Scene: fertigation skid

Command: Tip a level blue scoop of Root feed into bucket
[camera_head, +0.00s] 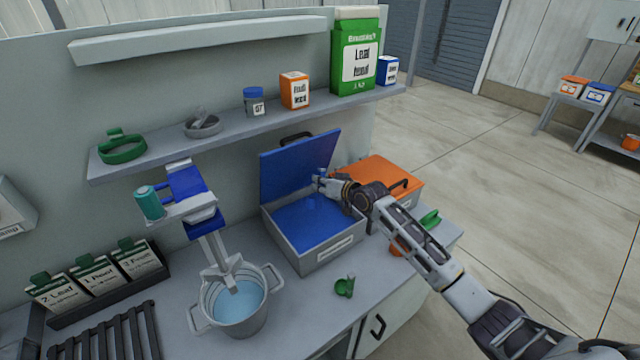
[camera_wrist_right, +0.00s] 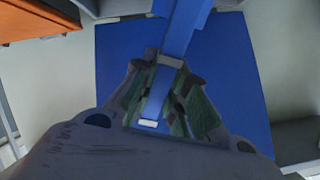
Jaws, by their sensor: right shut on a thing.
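My right gripper (camera_head: 322,183) is over the open grey bin (camera_head: 300,262) at the centre of the bench. It is shut on the blue scoop's handle, and the handle (camera_wrist_right: 160,95) shows between the fingers in the right wrist view. A small blue shape, likely the scoop's bowl (camera_head: 311,204), shows below the gripper against the bin's blue contents (camera_head: 300,225). I cannot tell whether the bowl is filled. The bin's label is too small to read. The metal bucket (camera_head: 268,295) stands left of the bin, with pale blue liquid inside. My left gripper is not in view.
A blue-and-grey mixer (camera_head: 188,190) stands over the bucket, its paddle reaching in. The bin's raised blue lid (camera_head: 290,165) is behind the gripper. An orange-lidded bin (camera_head: 385,180) is right of it. A green scoop (camera_head: 344,287) lies in front. A shelf (camera_head: 240,120) runs above.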

